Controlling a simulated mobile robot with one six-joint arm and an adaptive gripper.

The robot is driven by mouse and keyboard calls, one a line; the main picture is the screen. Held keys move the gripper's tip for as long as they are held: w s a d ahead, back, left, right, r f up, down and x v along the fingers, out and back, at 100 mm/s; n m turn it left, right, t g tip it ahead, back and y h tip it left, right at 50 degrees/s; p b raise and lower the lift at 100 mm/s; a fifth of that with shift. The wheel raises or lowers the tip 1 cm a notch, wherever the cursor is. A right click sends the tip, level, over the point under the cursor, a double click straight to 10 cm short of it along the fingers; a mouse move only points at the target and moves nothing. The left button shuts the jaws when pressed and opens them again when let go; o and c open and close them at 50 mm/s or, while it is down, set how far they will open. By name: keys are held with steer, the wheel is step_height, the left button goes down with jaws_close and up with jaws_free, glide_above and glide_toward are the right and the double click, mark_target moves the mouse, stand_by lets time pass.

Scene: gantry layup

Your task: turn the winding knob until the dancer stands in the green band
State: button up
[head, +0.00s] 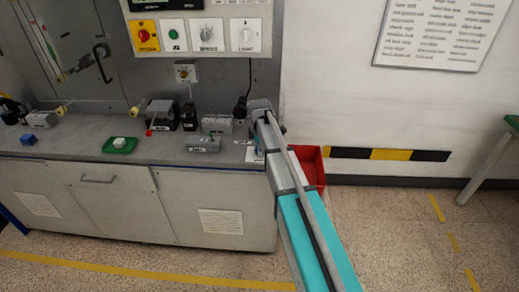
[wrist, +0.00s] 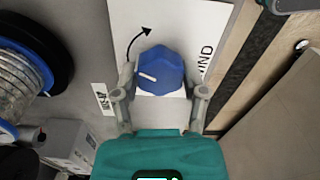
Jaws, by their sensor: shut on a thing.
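The winding knob (wrist: 163,68) is blue and faceted, with a white pointer mark aimed left in the wrist view. It sits on a white plate (wrist: 185,22) with a curved black arrow and a partly hidden word ending in "IND". My gripper (wrist: 161,84) is shut on the knob, one finger on each side. In the head view my arm covers the knob and most of the gripper at the bench's right end.
A wire-like spool (wrist: 20,85) is left of the knob in the wrist view. The grey bench (head: 80,147) carries a green tray (head: 119,146) and several small devices. A red bin (head: 312,167) stands beside its right end. A control panel (head: 205,35) hangs above.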

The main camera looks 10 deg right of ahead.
steer(key=m, duration=0.5)
steer(key=shift+m, duration=0.3)
steer(key=m, duration=0.5)
stand_by(0.4)
steer(key=o, duration=1.1)
steer(key=shift+o, duration=0.2)
steer(key=shift+n, duration=0.3)
